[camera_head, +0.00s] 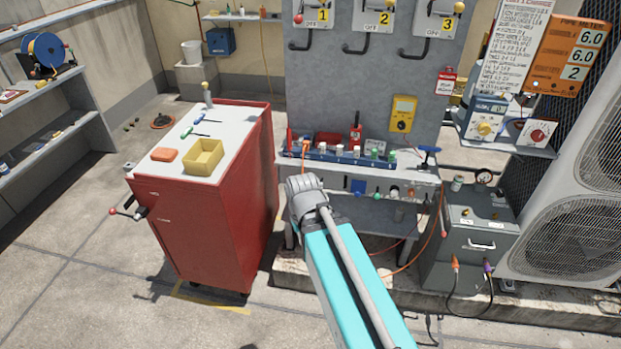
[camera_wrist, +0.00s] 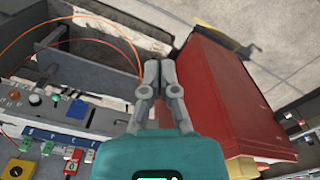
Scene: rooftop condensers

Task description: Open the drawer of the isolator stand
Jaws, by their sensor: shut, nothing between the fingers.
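The isolator stand (camera_head: 369,66) is a grey upright panel with three numbered switch levers and a narrow worktop. Below the worktop is a grey front strip (camera_head: 425,193) with several coloured fittings; it also shows in the wrist view (camera_wrist: 88,117). I cannot make out clearly which part is the drawer front, and my arm covers its left end. My gripper (camera_wrist: 159,70) is shut and empty, between the stand's front on the left and the red cabinet on the right in the wrist view.
The red cabinet (camera_head: 205,230) stands close on the left, with a yellow bin (camera_head: 203,157) on top. A grey box (camera_head: 465,240) with cables and a condenser unit (camera_head: 570,190) stand to the right. An orange cable (camera_head: 417,250) hangs before the stand.

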